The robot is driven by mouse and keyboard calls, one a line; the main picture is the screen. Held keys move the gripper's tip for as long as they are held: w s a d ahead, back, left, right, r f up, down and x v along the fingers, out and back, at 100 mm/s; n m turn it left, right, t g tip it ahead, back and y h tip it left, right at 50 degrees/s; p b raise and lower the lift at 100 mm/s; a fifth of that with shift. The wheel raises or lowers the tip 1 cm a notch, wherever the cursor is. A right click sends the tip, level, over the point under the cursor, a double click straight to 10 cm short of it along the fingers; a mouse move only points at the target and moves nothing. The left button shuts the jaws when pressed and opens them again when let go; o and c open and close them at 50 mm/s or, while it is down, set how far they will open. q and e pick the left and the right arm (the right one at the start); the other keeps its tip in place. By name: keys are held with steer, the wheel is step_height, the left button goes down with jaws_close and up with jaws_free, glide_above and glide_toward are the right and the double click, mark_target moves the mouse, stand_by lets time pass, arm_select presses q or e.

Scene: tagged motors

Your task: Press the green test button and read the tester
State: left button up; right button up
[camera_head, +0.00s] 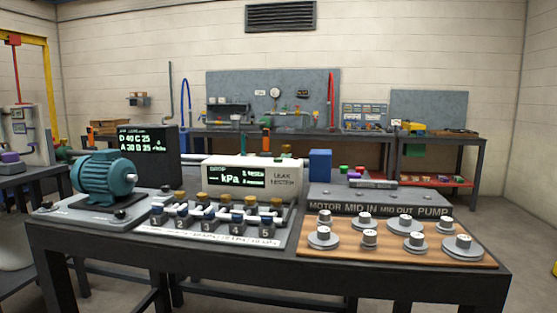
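The leak tester (284,189), a cream box labelled LEAK TESTER, stands at the back middle of the bench. Its dark screen (235,178) shows "kPa" in large white letters, with smaller text too small to read. A small green button-like piece (344,168) sits to the right of the tester, near purple and red pieces, above the grey MOTOR MID IN MID OUT PUMP panel. I cannot tell for sure that it is the test button. Neither of my grippers is in view.
A teal motor (104,178) sits at the bench's left, before a dark display (147,150). A numbered valve manifold (215,237) is front middle. A wooden board (397,258) with several metal knobs is front right. A blue box (320,165) stands beside the tester.

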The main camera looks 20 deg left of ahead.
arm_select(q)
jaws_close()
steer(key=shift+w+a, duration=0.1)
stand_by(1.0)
